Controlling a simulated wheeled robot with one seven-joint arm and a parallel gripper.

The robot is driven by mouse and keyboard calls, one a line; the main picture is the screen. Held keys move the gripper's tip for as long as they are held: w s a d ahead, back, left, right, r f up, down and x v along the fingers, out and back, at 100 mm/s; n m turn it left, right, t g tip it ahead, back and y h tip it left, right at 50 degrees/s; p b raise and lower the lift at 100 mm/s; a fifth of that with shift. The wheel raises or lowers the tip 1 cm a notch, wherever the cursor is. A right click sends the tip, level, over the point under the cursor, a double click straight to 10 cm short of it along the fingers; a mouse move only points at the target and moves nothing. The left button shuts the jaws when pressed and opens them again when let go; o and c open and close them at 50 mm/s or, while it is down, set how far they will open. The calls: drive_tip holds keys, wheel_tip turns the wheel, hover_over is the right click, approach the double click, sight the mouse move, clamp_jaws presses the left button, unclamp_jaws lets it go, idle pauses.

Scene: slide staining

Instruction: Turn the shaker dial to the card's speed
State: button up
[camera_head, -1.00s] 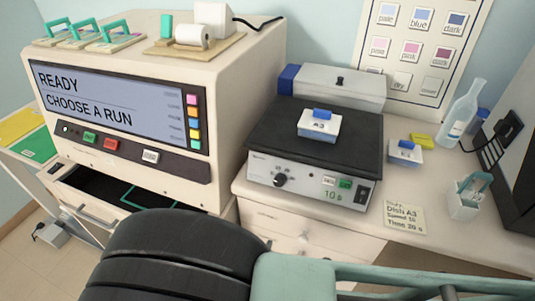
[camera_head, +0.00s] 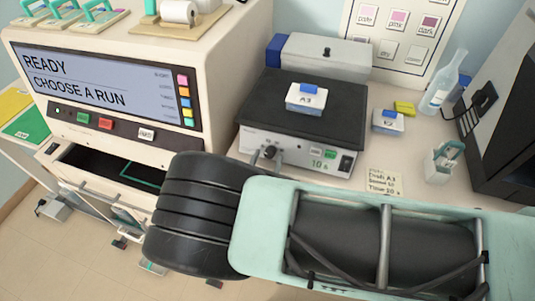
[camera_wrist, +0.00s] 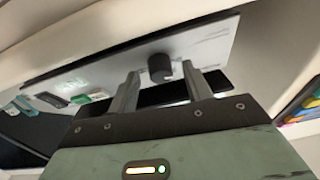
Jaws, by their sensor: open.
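The shaker (camera_head: 345,100) has a dark platform and a pale front panel (camera_head: 295,147). Its black dial (camera_head: 269,152) is at the panel's left, with small buttons and a green "10" display further right. The dial also shows in the wrist view (camera_wrist: 160,68), where the panel looks upside down. My gripper (camera_wrist: 161,85) is open; its two fingers point at the panel, either side of the dial and apart from it.
A dish labelled A3 (camera_head: 306,98) sits on the platform. Another small blue-topped dish (camera_head: 388,121), a yellow item (camera_head: 404,108), a bottle (camera_head: 445,85) and a holder (camera_head: 441,160) stand to the right. The staining machine (camera_head: 110,85) with its open drawer is left.

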drive_tip(key=shift+w+d, duration=0.15)
drive_tip(key=shift+w, duration=0.3)
drive_tip(key=shift+c, duration=0.3)
drive_tip(key=c, duration=0.9)
